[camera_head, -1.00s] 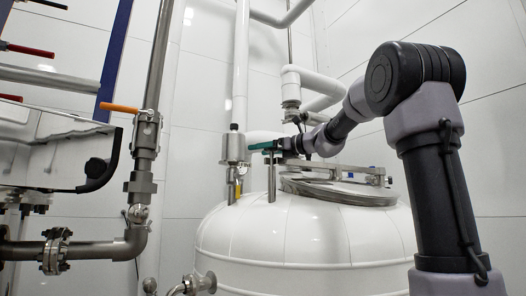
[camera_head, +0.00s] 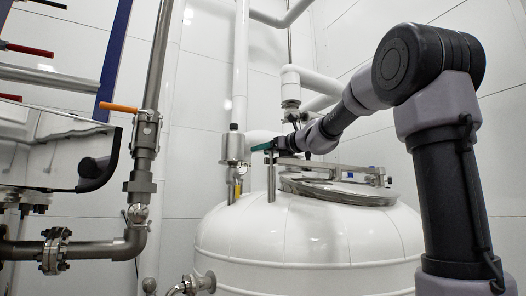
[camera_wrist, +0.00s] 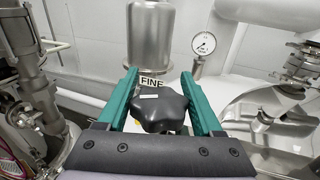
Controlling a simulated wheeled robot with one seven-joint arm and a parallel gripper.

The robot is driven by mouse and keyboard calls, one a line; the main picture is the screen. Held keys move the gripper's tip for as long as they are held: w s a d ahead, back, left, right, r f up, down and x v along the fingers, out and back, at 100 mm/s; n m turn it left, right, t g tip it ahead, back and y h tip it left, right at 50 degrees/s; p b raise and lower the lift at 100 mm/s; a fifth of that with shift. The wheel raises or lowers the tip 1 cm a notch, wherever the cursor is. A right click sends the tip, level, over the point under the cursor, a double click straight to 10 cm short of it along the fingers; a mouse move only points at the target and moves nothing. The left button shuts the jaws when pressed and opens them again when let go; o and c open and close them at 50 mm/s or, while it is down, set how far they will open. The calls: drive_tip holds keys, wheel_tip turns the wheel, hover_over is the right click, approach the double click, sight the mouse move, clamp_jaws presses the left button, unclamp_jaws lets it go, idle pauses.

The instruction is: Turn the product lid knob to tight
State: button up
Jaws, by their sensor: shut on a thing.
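In the wrist view a black lobed knob (camera_wrist: 162,112) with a small white label on top sits between the two green fingers of my gripper (camera_wrist: 158,92). The fingers are closed against its sides. The knob is hidden there by the fingers. The round metal lid (camera_head: 345,193) lies on the tank top, right of my gripper. The lid also shows at the right in the wrist view (camera_wrist: 280,112).
A steel cylinder fitting (camera_head: 234,148) stands just left of my gripper. In the wrist view it is a metal canister (camera_wrist: 152,35) above a "FINE" label, with a pressure gauge (camera_wrist: 203,43) beside it. White pipes (camera_head: 310,85) rise behind. An orange-handled valve (camera_head: 148,118) is at the left.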

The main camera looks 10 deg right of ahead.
drive_tip(key=shift+w+d+m+t+h, duration=0.2)
drive_tip(key=shift+m+t+h, duration=0.45)
drive_tip(key=shift+m+h, duration=0.5)
drive_tip(key=shift+w+d+m+t+h, duration=0.1)
drive_tip(key=shift+d+m+t+h, duration=0.2)
drive_tip(key=shift+m+t+h, duration=0.85)
drive_tip(key=shift+d+g+h, duration=0.1)
drive_tip(key=shift+g+h, duration=0.4)
drive_tip(key=shift+h, duration=0.2)
drive_tip(key=o, duration=1.3)
drive_tip(key=shift+o, duration=0.2)
drive_tip(key=shift+s, duration=0.15)
drive_tip(key=v, duration=1)
drive_tip(key=shift+s, duration=0.3)
